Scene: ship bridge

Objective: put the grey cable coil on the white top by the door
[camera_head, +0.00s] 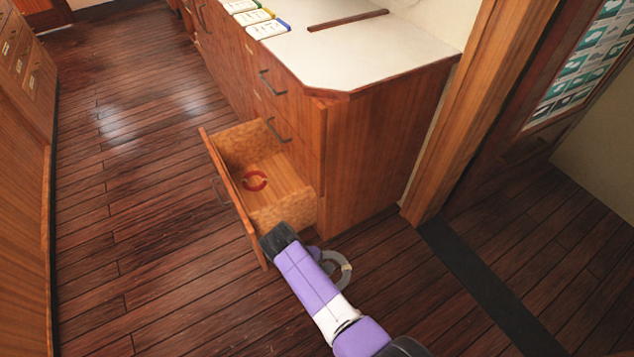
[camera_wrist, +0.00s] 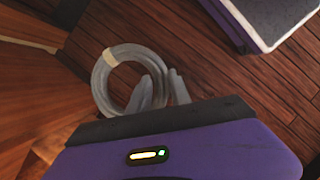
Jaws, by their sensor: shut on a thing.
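The grey cable coil (camera_wrist: 103,72) is a ring with a pale band on it. My gripper (camera_wrist: 160,90) is shut on the near side of its ring in the wrist view. In the head view the coil (camera_head: 346,272) shows partly behind my purple arm, right of the open drawer and over the floor; my fingers are mostly hidden there. I cannot tell its height above the floor. The white top (camera_head: 350,55) of the wooden cabinet is at upper middle, beside the wooden door frame (camera_head: 465,110). My gripper is below and in front of that top.
Open floor lies at left.

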